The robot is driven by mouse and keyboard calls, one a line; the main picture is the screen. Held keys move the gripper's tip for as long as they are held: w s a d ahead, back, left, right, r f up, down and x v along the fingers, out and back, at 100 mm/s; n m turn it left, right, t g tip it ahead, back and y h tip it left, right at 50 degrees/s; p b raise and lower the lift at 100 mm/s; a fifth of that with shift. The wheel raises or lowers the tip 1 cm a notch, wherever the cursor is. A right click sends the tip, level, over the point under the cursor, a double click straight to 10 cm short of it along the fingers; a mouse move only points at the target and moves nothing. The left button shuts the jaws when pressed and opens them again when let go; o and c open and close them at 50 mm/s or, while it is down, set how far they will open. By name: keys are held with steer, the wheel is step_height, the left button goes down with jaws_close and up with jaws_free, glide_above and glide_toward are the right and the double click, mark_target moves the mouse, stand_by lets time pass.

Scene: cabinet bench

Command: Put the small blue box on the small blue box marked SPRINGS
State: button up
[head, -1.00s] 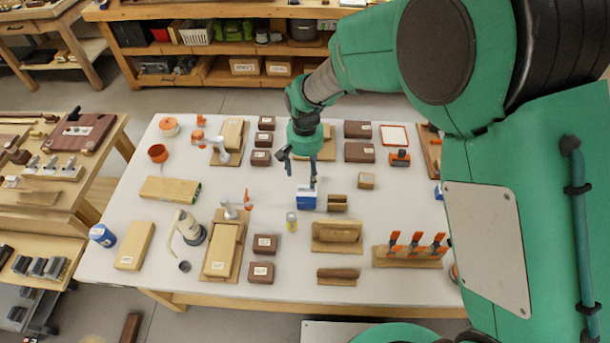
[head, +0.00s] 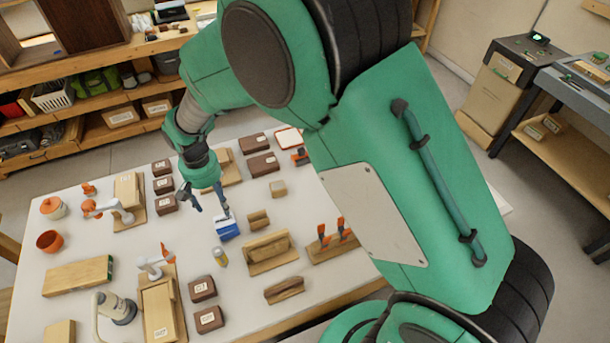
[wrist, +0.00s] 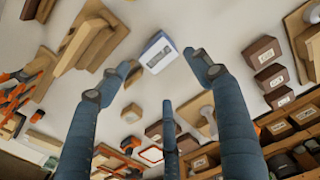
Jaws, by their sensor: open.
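A small blue box (head: 228,231) with a white top stands on the white table, below my gripper (head: 207,205). In the wrist view the box (wrist: 158,54) lies beyond and between my spread fingertips, apart from them. It shows a pale label that I cannot read. My gripper is open and empty, with its fingers pointing down at the table. I cannot make out a second blue box marked SPRINGS now; part of the table's right side is hidden behind my arm.
Wooden holders (head: 270,252), orange clamps (head: 323,237) and several brown boxes (head: 203,288) stand around. A little bare tabletop lies left of the blue box.

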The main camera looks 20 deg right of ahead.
steer(key=s+d+r+t, duration=0.1)
steer(key=s+d+r, duration=0.2)
steer(key=d+r, duration=0.5)
steer(key=s+d+r+t, duration=0.1)
steer(key=s+d+r, duration=0.35)
steer(key=r, duration=0.75)
steer(key=s+d+r+t, duration=0.1)
steer(key=s+d+r, duration=0.4)
steer(key=s, duration=0.4)
steer(key=s+d+r+t, duration=0.2)
steer(key=s+d+r, duration=0.2)
steer(key=s+d, duration=0.3)
steer(key=s, duration=0.2)
steer(key=shift+s+r+t, duration=0.3)
steer(key=shift+s+r, duration=0.05)
